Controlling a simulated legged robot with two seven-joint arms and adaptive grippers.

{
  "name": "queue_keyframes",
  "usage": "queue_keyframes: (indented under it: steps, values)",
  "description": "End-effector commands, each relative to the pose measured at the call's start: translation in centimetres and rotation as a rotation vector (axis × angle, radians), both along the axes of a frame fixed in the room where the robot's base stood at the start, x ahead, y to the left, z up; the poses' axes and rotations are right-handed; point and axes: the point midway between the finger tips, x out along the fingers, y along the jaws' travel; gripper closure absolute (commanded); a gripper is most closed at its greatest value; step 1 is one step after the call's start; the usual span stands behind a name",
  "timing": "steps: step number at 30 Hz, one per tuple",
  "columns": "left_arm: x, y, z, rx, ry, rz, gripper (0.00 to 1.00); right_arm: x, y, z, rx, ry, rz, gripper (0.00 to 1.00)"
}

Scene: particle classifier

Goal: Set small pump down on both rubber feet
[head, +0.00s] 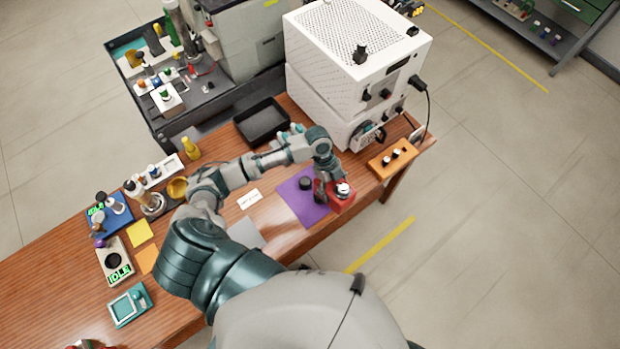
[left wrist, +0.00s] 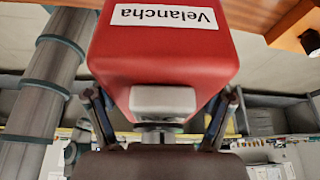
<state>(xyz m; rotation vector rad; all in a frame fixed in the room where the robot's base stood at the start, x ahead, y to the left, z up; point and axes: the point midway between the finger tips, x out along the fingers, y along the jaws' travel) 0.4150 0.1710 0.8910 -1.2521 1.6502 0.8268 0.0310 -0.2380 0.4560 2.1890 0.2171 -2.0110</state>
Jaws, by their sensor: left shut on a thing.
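The small pump (head: 343,204) is a red box with a pale top part; in the left wrist view its red body (left wrist: 165,60) carries a white "Velancha" label. My left gripper (left wrist: 160,118) has its two fingers around the pale block and metal neck on the pump, shut on it. In the head view the left gripper (head: 333,185) is over the right edge of a purple mat (head: 296,205), with the pump at the mat's right side. A black round rubber foot (head: 305,183) stands on the mat. A second foot is not clearly seen; my gripper covers that area. The pump's underside is hidden.
An orange block (head: 380,171) with black-and-white knobs stands to the right, near the table edge. A large white perforated machine (head: 325,95) rises behind. A black tray (head: 250,134) lies behind my arm. A white card (head: 250,199) lies left of the mat.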

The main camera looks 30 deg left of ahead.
Motion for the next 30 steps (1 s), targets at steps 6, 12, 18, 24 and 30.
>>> queue_keyframes:
  steps: [6, 12, 18, 24, 30]
  values:
    - [0.7, 5.2, -0.2, 0.006, 0.0, 0.003, 0.88, 0.0, 1.3, 1.0, 0.014, 0.0, 0.0, 0.6]
    - [1.1, 8.6, -0.6, 0.004, -0.003, 0.001, 0.88, 0.1, -0.2, 1.4, -0.003, -0.001, 0.0, 0.6]
    - [1.1, 9.8, -1.4, -0.002, -0.001, 0.001, 0.88, 0.1, -1.6, 1.6, -0.019, -0.001, -0.003, 0.6]
    - [1.1, 9.8, -4.0, -0.004, -0.001, 0.002, 0.88, 0.2, -1.2, 1.9, -0.015, -0.002, -0.003, 0.6]
    - [1.2, 9.7, -4.3, 0.0, -0.005, 0.0, 0.88, 0.2, 0.8, 1.9, 0.009, -0.001, -0.003, 0.6]
